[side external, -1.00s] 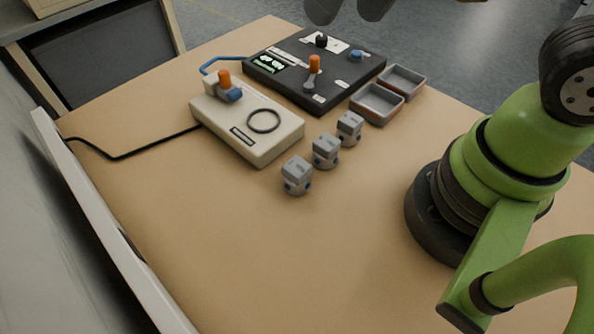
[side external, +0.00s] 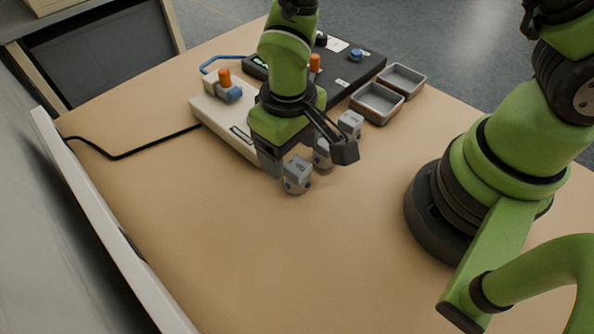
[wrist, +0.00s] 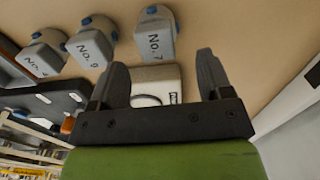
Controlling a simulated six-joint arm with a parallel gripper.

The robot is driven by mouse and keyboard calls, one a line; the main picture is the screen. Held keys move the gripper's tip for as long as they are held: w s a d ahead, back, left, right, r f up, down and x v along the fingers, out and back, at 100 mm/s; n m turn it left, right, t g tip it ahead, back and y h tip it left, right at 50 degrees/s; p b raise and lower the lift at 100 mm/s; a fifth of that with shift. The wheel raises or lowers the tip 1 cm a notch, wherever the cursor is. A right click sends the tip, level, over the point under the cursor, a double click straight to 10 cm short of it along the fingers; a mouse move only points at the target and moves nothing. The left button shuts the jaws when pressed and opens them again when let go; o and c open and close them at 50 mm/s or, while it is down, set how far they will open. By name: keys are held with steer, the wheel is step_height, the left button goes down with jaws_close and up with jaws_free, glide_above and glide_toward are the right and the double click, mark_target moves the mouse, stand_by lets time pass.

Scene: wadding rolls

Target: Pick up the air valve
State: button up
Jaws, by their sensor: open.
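Several small parts could be the air valve, and no label names it. Three grey blocks with blue round fittings stand in a row. The nearest block (side external: 297,174) is marked No. 7 in the wrist view (wrist: 155,38), with No. 9 (wrist: 92,48) and a third block (wrist: 42,52) to its left. My gripper (side external: 306,166) points down over this row, open and empty. In the wrist view its fingers (wrist: 161,62) stand apart, with the No. 7 block ahead of the gap.
A beige box (side external: 215,117) carries an orange-and-blue fitting (side external: 226,89). A dark panel (side external: 365,68), partly hidden by my arm, has an orange lever (side external: 315,64). Two grey trays (side external: 376,103) stand right of it. The near table (side external: 250,260) is clear.

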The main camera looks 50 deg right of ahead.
mark_target(293, 162)
step_height(293, 162, down, 5)
steer(key=shift+s+d+f, duration=0.1)
steer(key=shift+s+f, duration=0.05)
steer(key=c, duration=1)
